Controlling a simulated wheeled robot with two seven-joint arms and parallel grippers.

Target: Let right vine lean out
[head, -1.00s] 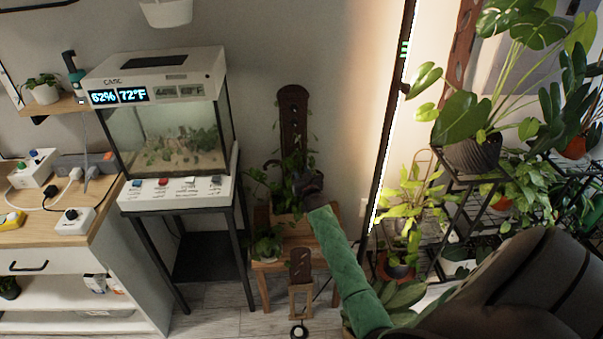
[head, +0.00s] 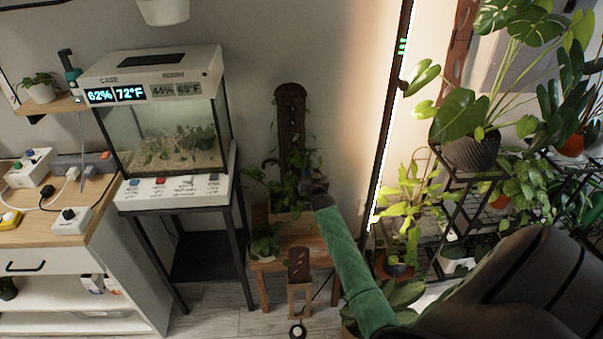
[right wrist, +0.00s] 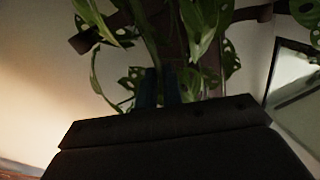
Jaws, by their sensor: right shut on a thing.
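The vine (head: 297,160) climbs a tall dark brown board with holes (head: 291,105) in a wooden planter (head: 287,226). My right gripper (head: 314,184), on the green-sleeved arm, is at the right side of the board, among the leaves. In the right wrist view, the gripper's dark fingers (right wrist: 158,88) are close together around the foot of a green stem. Holed vine leaves (right wrist: 198,28) hang around them, and a brown hook-like arm (right wrist: 88,40) sticks out to the left. The exact grip point is dim and partly hidden. My left gripper is out of view.
The planter stands on a wooden bench (head: 300,252) with a small potted plant (head: 265,243). A glass terrarium (head: 170,140) on a stand is to the left. A lit vertical light bar (head: 388,140) and a crowded black plant rack (head: 462,205) are to the right.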

